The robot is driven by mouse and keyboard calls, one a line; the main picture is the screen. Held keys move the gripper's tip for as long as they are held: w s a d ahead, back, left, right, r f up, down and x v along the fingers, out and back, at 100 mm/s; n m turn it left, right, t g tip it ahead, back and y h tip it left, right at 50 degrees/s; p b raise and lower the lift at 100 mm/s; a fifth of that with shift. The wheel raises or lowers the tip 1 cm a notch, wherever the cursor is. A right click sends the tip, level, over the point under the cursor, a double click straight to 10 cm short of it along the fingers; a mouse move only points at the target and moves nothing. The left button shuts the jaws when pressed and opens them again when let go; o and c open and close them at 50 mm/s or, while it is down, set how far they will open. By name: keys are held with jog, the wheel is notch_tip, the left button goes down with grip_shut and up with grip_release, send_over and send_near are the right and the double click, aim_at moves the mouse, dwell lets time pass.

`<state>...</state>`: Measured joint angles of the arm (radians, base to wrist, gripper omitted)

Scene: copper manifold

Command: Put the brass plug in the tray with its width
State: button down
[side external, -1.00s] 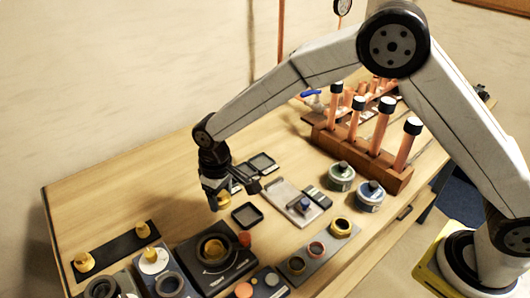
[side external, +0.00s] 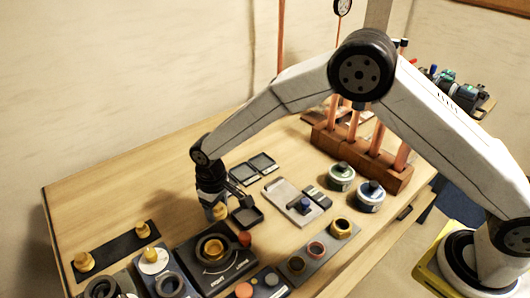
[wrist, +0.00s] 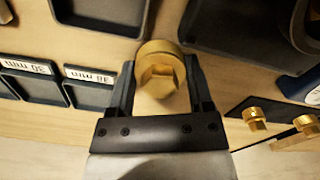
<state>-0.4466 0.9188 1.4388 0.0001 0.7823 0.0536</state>
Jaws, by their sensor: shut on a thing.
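My gripper (wrist: 159,82) is shut on a brass plug (wrist: 159,80), a round disc with a hex head, seen between the fingers in the wrist view. In the side view the plug (side external: 219,212) hangs below my gripper (side external: 217,208), left of the nearest small black tray (side external: 246,218). Two more small trays (side external: 242,174) (side external: 263,162) lie farther back. In the wrist view two trays (wrist: 30,87) (wrist: 92,95) carry width labels in mm, at the left. The nearest tray (wrist: 106,18) is above the plug there; its label is not visible. The plug's height above the table is unclear.
A black gauge-like fixture (side external: 213,257) stands close in front of the gripper. A black strip (side external: 115,251) with brass plugs lies at left. A grey plate (side external: 285,197), cans (side external: 341,177) and a wooden rack of copper pipes (side external: 365,160) are at right. Bare table lies behind the gripper.

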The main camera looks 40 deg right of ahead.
jog(key=shift+f, duration=0.1)
grip_release()
dwell(0.3)
notch_tip(320, 180, up, 12)
dwell(0.8)
jog(key=shift+d, duration=0.1)
dwell(0.4)
